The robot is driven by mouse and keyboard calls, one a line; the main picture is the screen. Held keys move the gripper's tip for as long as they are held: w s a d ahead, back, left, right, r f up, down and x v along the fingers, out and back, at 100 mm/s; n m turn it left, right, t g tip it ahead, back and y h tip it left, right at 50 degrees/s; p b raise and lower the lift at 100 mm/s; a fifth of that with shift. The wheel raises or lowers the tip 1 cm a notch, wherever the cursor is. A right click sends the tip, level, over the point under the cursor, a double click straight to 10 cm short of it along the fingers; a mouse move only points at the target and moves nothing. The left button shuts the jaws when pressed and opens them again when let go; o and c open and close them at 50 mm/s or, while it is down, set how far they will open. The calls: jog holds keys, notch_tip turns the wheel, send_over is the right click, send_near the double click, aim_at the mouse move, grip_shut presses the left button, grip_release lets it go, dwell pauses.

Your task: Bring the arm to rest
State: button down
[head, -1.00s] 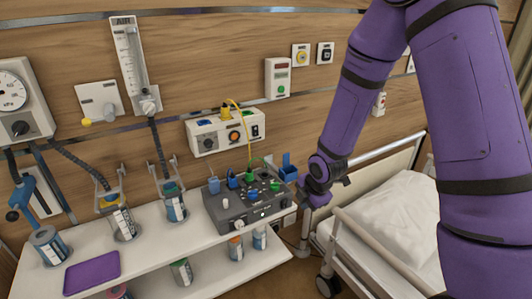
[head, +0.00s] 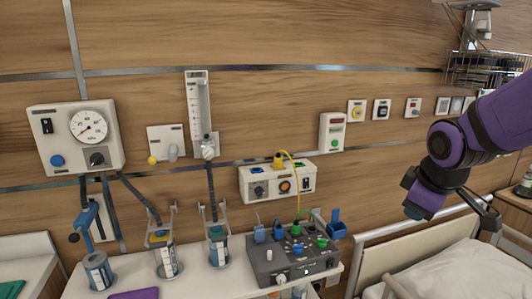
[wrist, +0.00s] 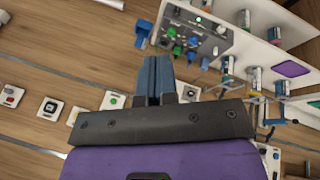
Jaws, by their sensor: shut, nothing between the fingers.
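My gripper (wrist: 155,80) is shut and empty, its two blue-grey fingers together in the wrist view. In the head view my purple arm reaches in from the right edge. There the gripper end (head: 421,203) hangs in the air above the bed's head end, in front of the wooden wall and right of the grey device box. The fingertips are not clear in the head view. Nothing touches the gripper.
A grey device box (head: 272,268) with several coloured plugs stands on the white shelf, with a blue holder (head: 336,228) at its right end. The bed (head: 450,275) with its rail is below the gripper. A wall panel with a yellow cable (head: 276,183) hangs above the box.

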jog(key=s+r+m, duration=0.4)
jog(key=s, duration=0.3)
jog(key=s+r+m, duration=0.4)
jog(key=s+r, duration=0.1)
jog(key=s, duration=0.3)
jog(key=shift+s+d+m+y, duration=0.25)
jog(key=shift+d+m+y, duration=0.05)
jog(key=shift+d+m, duration=0.1)
jog(key=shift+w+a, duration=0.1)
dwell(0.7)
